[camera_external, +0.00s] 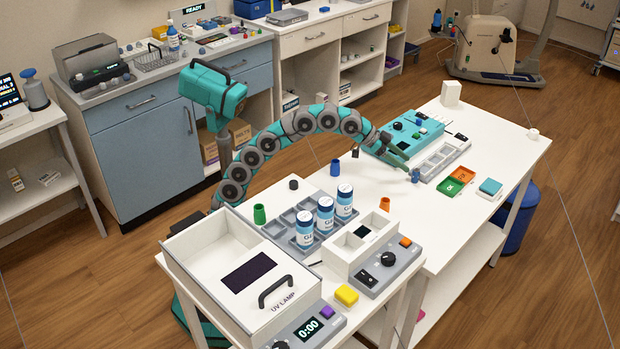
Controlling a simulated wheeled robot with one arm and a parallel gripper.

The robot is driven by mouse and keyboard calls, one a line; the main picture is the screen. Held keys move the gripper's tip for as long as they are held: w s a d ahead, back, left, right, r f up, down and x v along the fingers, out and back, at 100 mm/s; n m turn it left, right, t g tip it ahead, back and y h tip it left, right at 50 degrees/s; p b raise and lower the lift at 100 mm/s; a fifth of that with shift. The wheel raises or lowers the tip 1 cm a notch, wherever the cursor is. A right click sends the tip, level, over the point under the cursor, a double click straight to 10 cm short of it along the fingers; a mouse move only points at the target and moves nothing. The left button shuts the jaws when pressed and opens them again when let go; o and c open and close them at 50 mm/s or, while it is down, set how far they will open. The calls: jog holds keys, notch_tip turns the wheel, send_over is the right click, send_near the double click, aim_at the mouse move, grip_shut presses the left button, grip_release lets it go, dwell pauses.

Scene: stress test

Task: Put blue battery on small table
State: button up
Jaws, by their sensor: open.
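A small blue cylinder (415,175), which may be the blue battery, stands on the long white table (470,215), in front of the grey tray. Another small dark-blue cylinder (334,168) stands further left on the same table. My gripper (404,161) is open at the end of my teal arm, just above and left of the first blue cylinder. Whether the fingers touch it is too small to tell. A smaller white table (345,330) stands in front, holding the UV lamp box; I cannot tell if it is the small table.
The white UV lamp box (200,251), a grey rack (275,231) with white-and-blue bottles, and a control box (388,272) crowd the front. Green and orange trays (449,187) lie right of my gripper. A white side table (30,140) stands at left.

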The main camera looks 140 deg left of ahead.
aim_at(416, 169)
jog(key=x, duration=0.4)
jog(key=shift+w+r, duration=0.1)
grip_shut()
dwell(0.3)
